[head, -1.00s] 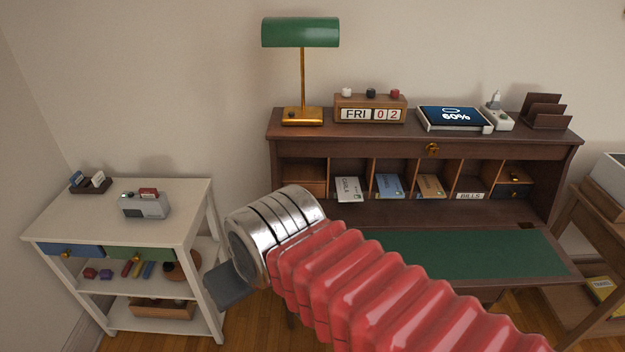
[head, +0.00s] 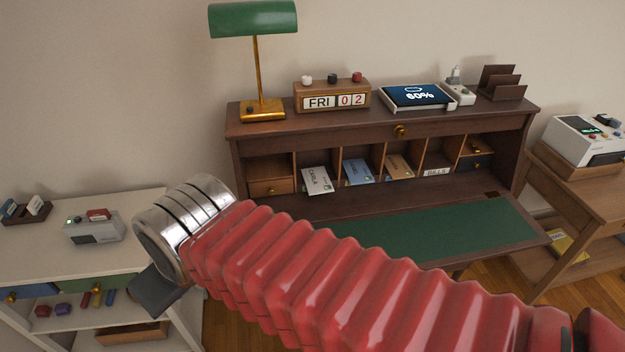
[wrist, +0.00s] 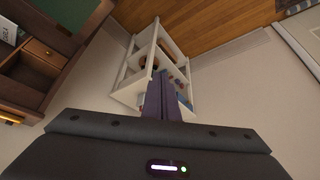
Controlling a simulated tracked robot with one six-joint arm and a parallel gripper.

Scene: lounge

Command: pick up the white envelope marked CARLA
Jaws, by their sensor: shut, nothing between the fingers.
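The white envelope marked CARLA (head: 317,180) leans in a pigeonhole of the brown writing desk, just right of a small wooden drawer in the head view. My gripper (head: 158,291) is at the lower left in the head view, left of the desk and in front of the white shelf unit, well apart from the envelope. Its dark fingers (wrist: 163,98) are shut and empty in the wrist view.
Next to the envelope stand a blue envelope (head: 358,172) and an orange-brown one (head: 399,167). The green desk mat (head: 440,232) is clear. A lamp (head: 262,108), block calendar (head: 333,97) and tablet (head: 416,96) stand on top. The white shelf unit (head: 150,212) is at left.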

